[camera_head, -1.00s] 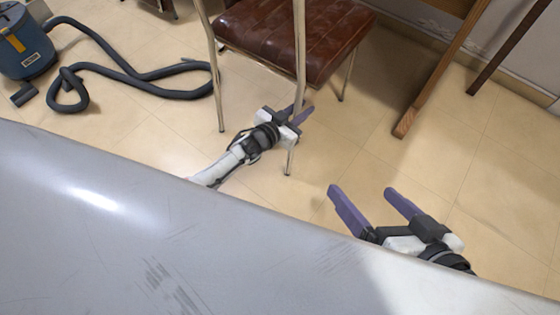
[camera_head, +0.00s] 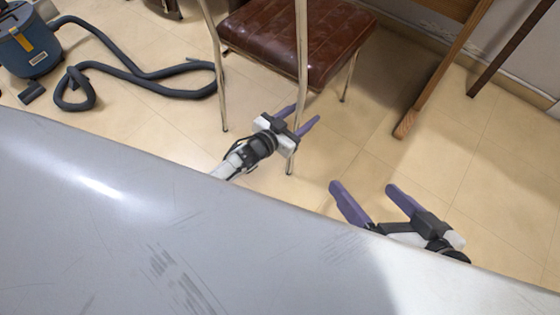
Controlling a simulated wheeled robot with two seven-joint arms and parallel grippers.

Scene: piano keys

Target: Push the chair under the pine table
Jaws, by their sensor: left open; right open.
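The chair (camera_head: 300,45) has a brown padded seat and thin metal legs, and stands at the top middle; its upper part is cut off by the frame. A wooden table's leg and edge (camera_head: 440,75) show at the upper right, to the right of the chair; most of the table is out of view. My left gripper (camera_head: 303,119) is open beside the chair's near right leg, its fingers pointing up and right. Contact with the leg cannot be told. My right gripper (camera_head: 370,197) is open and empty over the floor at the lower right, apart from the chair.
A blue vacuum cleaner (camera_head: 27,45) stands at the upper left, its dark hose (camera_head: 140,75) looping across the floor toward the chair's left leg. A dark slanted leg (camera_head: 508,50) is near the right wall. Tiled floor (camera_head: 380,150) is clear between the chair and my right gripper.

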